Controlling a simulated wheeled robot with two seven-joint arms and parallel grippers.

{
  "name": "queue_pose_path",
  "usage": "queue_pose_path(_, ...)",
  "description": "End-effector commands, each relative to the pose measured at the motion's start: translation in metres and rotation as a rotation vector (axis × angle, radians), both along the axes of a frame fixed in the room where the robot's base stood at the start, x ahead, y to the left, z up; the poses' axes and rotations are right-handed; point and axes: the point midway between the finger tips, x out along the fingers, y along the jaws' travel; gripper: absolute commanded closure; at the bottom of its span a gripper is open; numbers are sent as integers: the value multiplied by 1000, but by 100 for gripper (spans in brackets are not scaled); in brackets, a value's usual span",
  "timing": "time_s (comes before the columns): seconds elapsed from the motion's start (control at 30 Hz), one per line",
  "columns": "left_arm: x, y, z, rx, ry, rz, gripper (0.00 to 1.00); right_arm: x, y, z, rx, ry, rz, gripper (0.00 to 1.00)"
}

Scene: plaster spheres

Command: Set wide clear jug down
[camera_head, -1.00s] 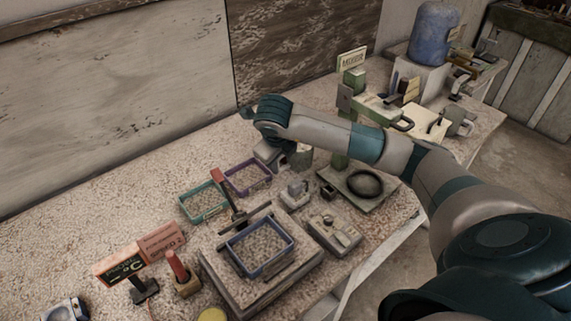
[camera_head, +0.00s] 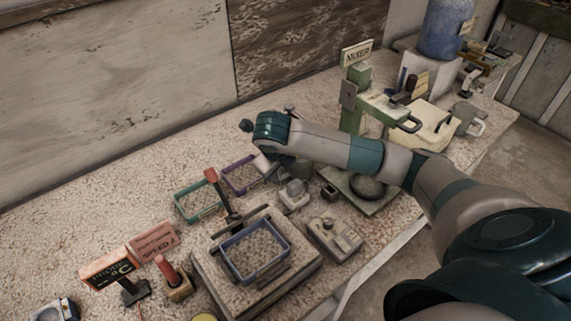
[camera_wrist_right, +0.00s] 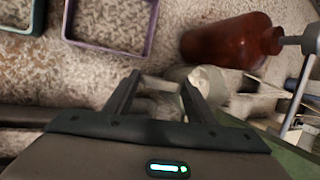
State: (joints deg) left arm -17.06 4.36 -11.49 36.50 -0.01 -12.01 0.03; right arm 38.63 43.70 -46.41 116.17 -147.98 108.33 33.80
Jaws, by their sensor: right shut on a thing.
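My right gripper (camera_wrist_right: 160,88) points down at the speckled bench, its two fingers apart with a pale, see-through piece between them. I take this piece for part of the wide clear jug (camera_wrist_right: 160,83); most of the jug is hidden by the gripper. In the head view, my right gripper (camera_head: 268,166) is low over the bench beside the purple tray (camera_head: 228,165), mostly covered by my own arm. I cannot tell whether the jug touches the bench. My left gripper is not in view.
A red-brown bottle (camera_wrist_right: 225,42) lies close to the gripper in the wrist view. The teal tray (camera_head: 183,214) is left of the purple one. A blue tray (camera_head: 262,275) sits on a platform in front. A green stand (camera_head: 352,105) is behind the arm.

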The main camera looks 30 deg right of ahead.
Motion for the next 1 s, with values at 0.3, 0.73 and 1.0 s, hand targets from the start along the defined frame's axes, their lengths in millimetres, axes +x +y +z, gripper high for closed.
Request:
queue_pose_path(0.3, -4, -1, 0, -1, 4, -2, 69, 0, 0, 0, 0, -1, -1, 100)
queue_pose_path(0.73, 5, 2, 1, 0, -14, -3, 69, 0, 0, -2, 1, 1, 0, 30)
queue_pose_path(1.0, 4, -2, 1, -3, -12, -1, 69, 0, 0, -1, 0, 1, 0, 30)
